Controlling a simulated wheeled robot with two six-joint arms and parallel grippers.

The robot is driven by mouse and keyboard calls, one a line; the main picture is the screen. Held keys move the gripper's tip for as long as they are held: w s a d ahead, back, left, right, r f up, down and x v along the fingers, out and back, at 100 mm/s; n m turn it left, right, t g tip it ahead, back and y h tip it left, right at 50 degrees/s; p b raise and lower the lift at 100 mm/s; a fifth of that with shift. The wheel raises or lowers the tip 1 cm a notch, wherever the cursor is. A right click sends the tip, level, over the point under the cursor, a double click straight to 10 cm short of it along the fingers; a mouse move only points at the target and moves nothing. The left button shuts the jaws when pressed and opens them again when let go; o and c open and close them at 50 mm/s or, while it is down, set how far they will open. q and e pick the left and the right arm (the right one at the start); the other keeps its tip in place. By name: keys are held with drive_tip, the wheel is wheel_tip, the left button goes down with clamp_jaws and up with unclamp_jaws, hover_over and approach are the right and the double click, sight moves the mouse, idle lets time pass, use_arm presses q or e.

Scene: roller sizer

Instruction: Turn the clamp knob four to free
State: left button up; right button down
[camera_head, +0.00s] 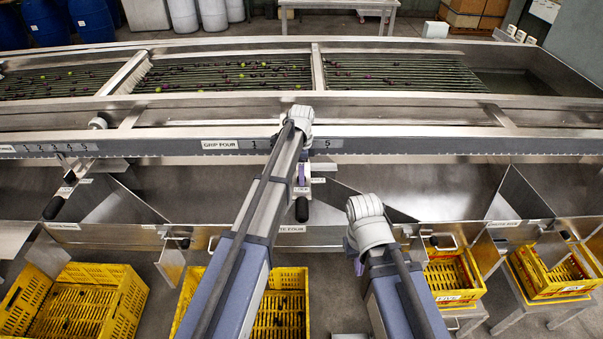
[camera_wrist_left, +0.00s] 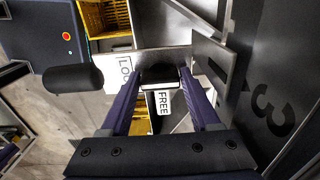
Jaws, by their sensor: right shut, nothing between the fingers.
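My left gripper (camera_head: 303,177) is at the front rail of the sizer, below the label strip; my own arm hides part of it. In the left wrist view its two purple fingers (camera_wrist_left: 161,84) flank a dark clamp knob (camera_wrist_left: 160,73) between the tips. Whether they press on it is not clear. A white FREE label (camera_wrist_left: 163,103) shows between the fingers, and a partly hidden lock label (camera_wrist_left: 125,68) is left of the knob. A black handle (camera_wrist_left: 75,78) sticks out beside it; it hangs below the rail in the head view (camera_head: 302,210). My right gripper (camera_head: 358,264) is shut and empty, lower right.
A GRIP FOUR label (camera_head: 220,144) is on the rail (camera_head: 400,145). Another black handle (camera_head: 53,208) hangs at the left. Yellow crates (camera_head: 125,290) stand under the metal chutes (camera_head: 420,190). The roller bed (camera_head: 230,75) carries small fruit behind the rail. A large 3 (camera_wrist_left: 272,108) shows close by.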

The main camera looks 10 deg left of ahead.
use_arm(q)
drive_tip(key=c, duration=0.9)
drive_tip(key=shift+n, duration=0.3)
drive_tip(key=n, duration=1.3)
drive_tip(key=shift+n, duration=2.2)
